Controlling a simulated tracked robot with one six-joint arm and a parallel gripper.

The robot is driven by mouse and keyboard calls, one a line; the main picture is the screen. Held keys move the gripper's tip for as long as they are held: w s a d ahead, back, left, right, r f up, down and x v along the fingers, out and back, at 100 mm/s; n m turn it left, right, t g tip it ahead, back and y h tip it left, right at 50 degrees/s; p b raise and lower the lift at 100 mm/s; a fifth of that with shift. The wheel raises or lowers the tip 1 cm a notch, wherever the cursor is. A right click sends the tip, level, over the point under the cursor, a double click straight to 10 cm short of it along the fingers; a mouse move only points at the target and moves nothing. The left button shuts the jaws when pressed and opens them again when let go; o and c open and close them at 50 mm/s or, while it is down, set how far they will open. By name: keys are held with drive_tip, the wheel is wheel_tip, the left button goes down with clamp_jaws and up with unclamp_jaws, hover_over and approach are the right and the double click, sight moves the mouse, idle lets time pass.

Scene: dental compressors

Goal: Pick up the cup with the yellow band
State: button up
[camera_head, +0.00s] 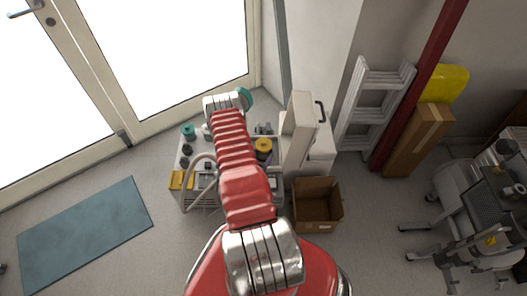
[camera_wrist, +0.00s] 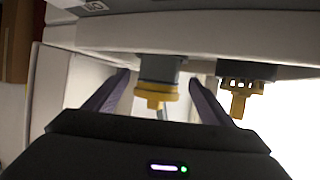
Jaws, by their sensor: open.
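In the wrist view, my gripper (camera_wrist: 158,80) is open, with its two dark fingers spread. A dark grey cup-like piece with a yellow band (camera_wrist: 155,92) shows between the fingers in the picture; I cannot tell whether either finger touches it. In the head view, a dark round piece with a yellow ring (camera_head: 263,146) stands on the compressor unit, just right of my red arm. I cannot tell whether it is the same piece. My gripper is hidden in the head view.
A second dark piece with a yellow fitting (camera_wrist: 240,95) is right of the fingers. Teal (camera_head: 188,131) and dark pieces are at the unit's left. An open cardboard box (camera_head: 318,205), blue mat (camera_head: 85,235) and ladder (camera_head: 375,105) stand around. Floor between mat and unit is clear.

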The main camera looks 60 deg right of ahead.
sight(263, 141)
drive_tip(key=shift+x, duration=2.65)
drive_tip(key=shift+r, duration=0.15)
drive_tip(key=shift+c, duration=0.6)
drive_tip(key=c, duration=1.3)
drive_tip(key=shift+r, duration=0.2)
drive_tip(key=shift+r, duration=4.8)
